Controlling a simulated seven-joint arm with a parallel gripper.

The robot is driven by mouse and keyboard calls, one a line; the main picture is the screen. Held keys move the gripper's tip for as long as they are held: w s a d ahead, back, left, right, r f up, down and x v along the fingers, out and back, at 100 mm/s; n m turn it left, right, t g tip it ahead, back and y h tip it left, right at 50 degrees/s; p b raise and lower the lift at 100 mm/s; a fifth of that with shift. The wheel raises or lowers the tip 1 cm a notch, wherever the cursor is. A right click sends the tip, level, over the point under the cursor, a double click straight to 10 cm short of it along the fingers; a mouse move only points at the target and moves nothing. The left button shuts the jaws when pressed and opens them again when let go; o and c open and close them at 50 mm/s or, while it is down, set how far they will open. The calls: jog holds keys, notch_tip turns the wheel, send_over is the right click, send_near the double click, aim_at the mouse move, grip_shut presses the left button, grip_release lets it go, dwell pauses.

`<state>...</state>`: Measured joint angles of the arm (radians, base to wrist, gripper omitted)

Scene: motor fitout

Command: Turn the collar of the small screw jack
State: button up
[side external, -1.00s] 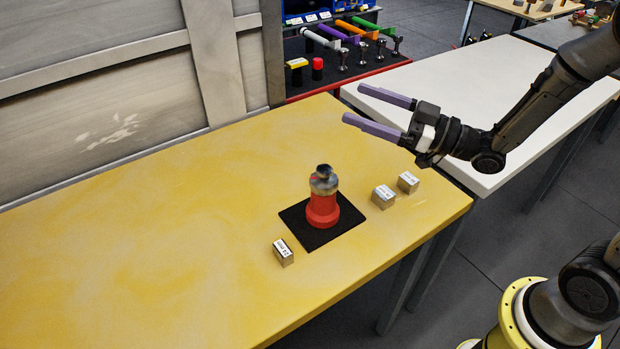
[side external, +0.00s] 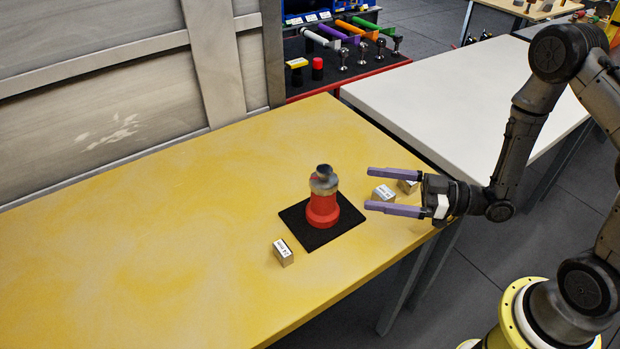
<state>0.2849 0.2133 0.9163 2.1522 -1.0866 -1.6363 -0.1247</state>
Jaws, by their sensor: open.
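The small screw jack (side external: 322,205) stands upright on a square black mat (side external: 348,224) on the yellow table. It has a red body, a grey metal collar (side external: 323,185) above it and a dark knob-like top (side external: 324,170). My gripper (side external: 367,189) is to the right of the jack, with its two purple fingers apart and pointing left toward it. Nothing is between the fingers, and they look clear of the jack. The exact height of the fingers over the table is hard to tell.
Two small labelled blocks, one nearer (side external: 382,194) and one partly hidden behind my gripper (side external: 408,187), sit right of the mat. Another labelled block (side external: 283,252) sits front left of it. The yellow table (side external: 150,240) is clear to the left. A white table (side external: 450,95) adjoins behind.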

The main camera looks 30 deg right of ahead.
aim_at(312, 176)
jog(key=x, duration=1.4)
jog(key=shift+d+f, duration=0.1)
jog(key=c, duration=1.4)
jog(key=shift+m+t+h, duration=0.3)
jog(key=shift+t+h, duration=0.1)
jog(key=shift+h, duration=0.1)
jog(key=m+t+h, duration=0.1)
jog(key=h, duration=0.1)
jog(key=m+t+h, duration=0.2)
jog(key=shift+w+d+m, duration=0.15)
jog(key=shift+d+m, duration=0.1)
jog(key=shift+m, duration=0.05)
jog(key=m+h, duration=0.1)
jog(key=h, duration=0.1)
jog(key=m+t+h, duration=0.1)
jog(key=h, duration=0.1)
jog(key=shift+w+d, duration=0.1)
jog(key=shift+d, duration=0.15)
jog(key=shift+w+d+m+h, duration=0.1)
jog(key=shift+d+m+h, duration=0.1)
jog(key=shift+m+h, duration=0.85)
jog(key=shift+s+d+m+h, duration=0.15)
jog(key=shift+m+h, duration=0.45)
jog(key=shift+h, duration=0.75)
jog(key=shift+w+d+m+h, duration=0.15)
jog(key=shift+d+m+h, duration=0.15)
jog(key=shift+m+h, duration=0.75)
jog(key=shift+h, duration=0.25)
